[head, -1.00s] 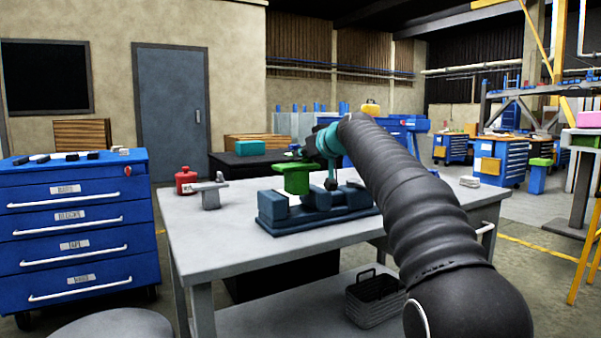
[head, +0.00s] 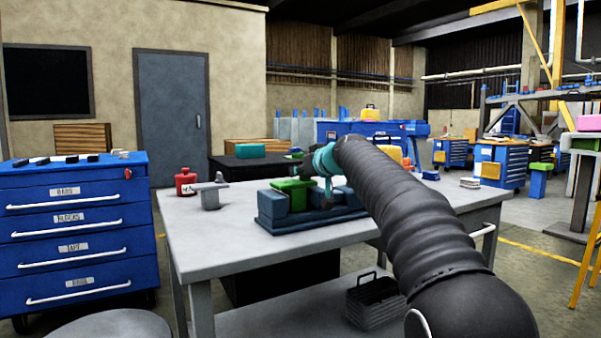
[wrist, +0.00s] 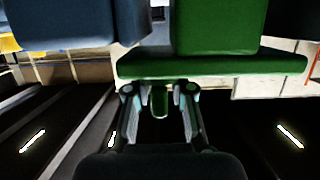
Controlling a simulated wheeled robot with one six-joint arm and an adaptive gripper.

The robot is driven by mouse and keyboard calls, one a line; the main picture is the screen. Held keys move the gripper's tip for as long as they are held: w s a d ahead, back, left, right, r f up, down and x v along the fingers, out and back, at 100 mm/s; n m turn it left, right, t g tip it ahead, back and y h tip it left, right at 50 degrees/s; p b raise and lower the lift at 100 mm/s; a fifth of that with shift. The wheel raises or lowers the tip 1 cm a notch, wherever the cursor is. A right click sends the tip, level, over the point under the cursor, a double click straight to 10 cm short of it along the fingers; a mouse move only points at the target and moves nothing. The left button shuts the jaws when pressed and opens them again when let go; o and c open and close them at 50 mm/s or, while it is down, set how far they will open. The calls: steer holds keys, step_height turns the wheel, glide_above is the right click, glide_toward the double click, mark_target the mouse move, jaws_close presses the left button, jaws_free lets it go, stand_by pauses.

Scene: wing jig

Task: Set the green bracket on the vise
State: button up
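The green bracket (head: 292,190) sits low at the blue vise (head: 272,203) on the grey workbench, between its jaws as far as the head view shows. In the wrist view the bracket's block and plate (wrist: 215,66) fill the upper right, with a blue vise jaw (wrist: 80,22) at upper left. My gripper (wrist: 160,100) has a finger on each side of the bracket's small green tab, with visible gaps, so it looks open. In the head view my gripper (head: 322,180) is just right of the bracket, partly hidden. The bracket's seat is hidden.
A red container (head: 185,183) and a grey T-shaped piece (head: 209,194) stand left of the vise on the workbench (head: 220,245). A wire basket (head: 374,300) is on the lower shelf. A blue drawer cabinet (head: 75,225) stands to the left. The bench front is clear.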

steer(key=shift+r, duration=0.1)
steer(key=shift+r, duration=0.15)
steer(key=b+v, duration=0.1)
steer(key=v, duration=1.1)
steer(key=shift+b, duration=0.35)
steer(key=s+d+f+m+g+h, duration=0.2)
steer(key=s+d+f, duration=0.3)
steer(key=s+f, duration=0.7)
steer(key=s+d+f+m+g+h, duration=0.2)
steer(key=s+d+f, duration=0.4)
steer(key=s+f, duration=0.6)
steer(key=s+d+f+m+g+h, duration=0.2)
steer(key=s+d+f+h, duration=0.2)
steer(key=s+f, duration=0.8)
steer(key=s+d, duration=0.1)
steer(key=s, duration=0.3)
steer(key=shift+f+m+g, duration=0.2)
steer(key=shift+m+g, duration=0.1)
steer(key=shift+m, duration=0.1)
